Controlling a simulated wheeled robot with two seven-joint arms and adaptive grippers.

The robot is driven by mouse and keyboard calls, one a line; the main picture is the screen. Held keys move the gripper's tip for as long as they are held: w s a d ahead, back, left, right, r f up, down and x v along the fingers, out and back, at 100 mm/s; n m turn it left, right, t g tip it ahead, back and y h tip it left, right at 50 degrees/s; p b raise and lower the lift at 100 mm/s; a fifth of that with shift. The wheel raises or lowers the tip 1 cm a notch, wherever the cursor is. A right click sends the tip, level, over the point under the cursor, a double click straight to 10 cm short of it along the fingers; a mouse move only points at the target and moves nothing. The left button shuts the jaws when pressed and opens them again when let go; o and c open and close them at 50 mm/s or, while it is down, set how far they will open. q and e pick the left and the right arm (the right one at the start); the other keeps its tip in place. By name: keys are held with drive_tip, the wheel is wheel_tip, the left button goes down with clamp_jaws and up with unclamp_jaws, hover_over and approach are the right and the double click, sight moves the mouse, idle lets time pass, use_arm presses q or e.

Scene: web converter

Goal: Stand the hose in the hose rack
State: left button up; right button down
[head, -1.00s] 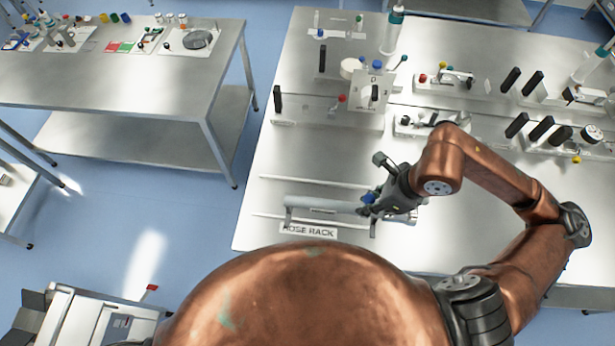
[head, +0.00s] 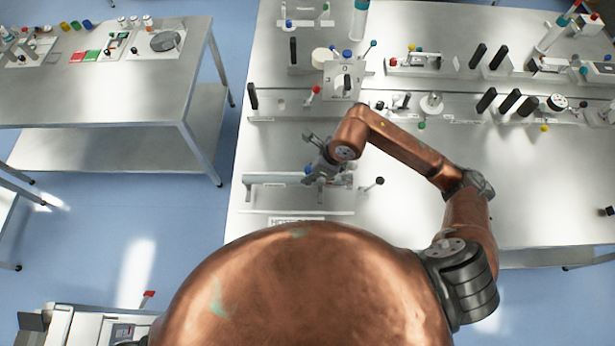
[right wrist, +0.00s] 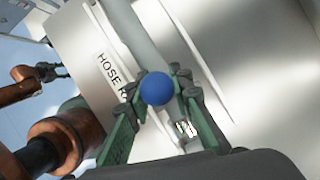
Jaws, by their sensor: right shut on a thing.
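The hose, a pale grey tube (head: 275,179), lies roughly level over the bench, behind the sign that reads HOSE RACK (head: 290,221). My right gripper (head: 317,174) is at the right part of the tube, with a blue ball beside it. In the right wrist view, the fingers (right wrist: 165,108) are on either side of the blue ball (right wrist: 157,88). The tube (right wrist: 135,28) runs from there between two thin rails. The gripper is shut on the hose; the ball hides part of the grip. Short prongs hang below the tube.
A short rod with a dark knob (head: 379,181) stands right of the gripper. Several fixtures with black handles (head: 488,99) line the back of the bench (head: 420,215). A second bench (head: 110,105) stands at left across a floor gap. The bench's right front is clear.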

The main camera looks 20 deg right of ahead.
drive_tip(key=shift+w+a+f, duration=0.15)
drive_tip(key=x, duration=0.1)
drive_tip(key=p+x, duration=0.1)
drive_tip(key=x, duration=0.1)
drive_tip(key=shift+d, duration=0.25)
use_arm(q)
drive_tip(key=shift+s+r, duration=0.45)
drive_tip(key=shift+r, duration=0.2)
use_arm(e)
drive_tip(key=shift+f, duration=0.55)
drive_tip(key=c, duration=1.7)
unclamp_jaws()
drive_tip(key=shift+d, duration=0.1)
use_arm(q)
wheel_tip(320, 180, down, 2)
drive_tip(key=shift+f+b, duration=0.15)
drive_tip(key=shift+b, duration=0.85)
use_arm(e)
drive_tip(key=v, duration=1.2)
drive_tip(key=shift+s, duration=0.25)
